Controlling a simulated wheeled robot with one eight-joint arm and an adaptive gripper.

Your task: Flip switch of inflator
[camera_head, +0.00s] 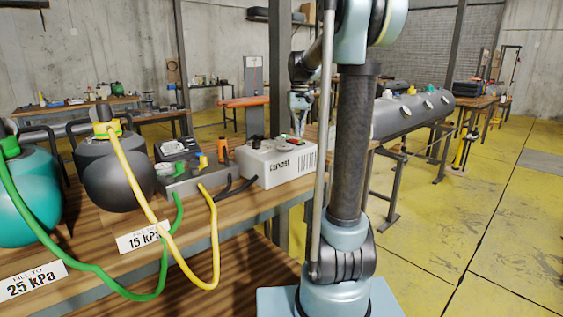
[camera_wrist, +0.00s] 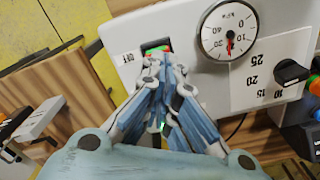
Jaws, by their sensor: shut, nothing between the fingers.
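The inflator's pale panel (camera_wrist: 190,60) fills the upper part of the wrist view. Its switch (camera_wrist: 157,46) shows green and red beside an upside-down OFF label. My gripper (camera_wrist: 156,72) is shut and empty, with its fingertips just below the switch in the picture; I cannot tell whether they touch it. The fingers partly cover the switch. A round gauge (camera_wrist: 229,32) and a black knob (camera_wrist: 291,72) sit to the right. In the head view, my gripper (camera_head: 298,105) is above a white box (camera_head: 279,165) on the wooden bench.
A dark grey unit (camera_head: 187,183) with a green hose (camera_head: 110,277) and a yellow hose (camera_head: 150,210) stands left of the white box. A black tank (camera_head: 118,175) and a teal tank (camera_head: 25,205) are farther left. Yellow floor (camera_head: 450,255) is open at right.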

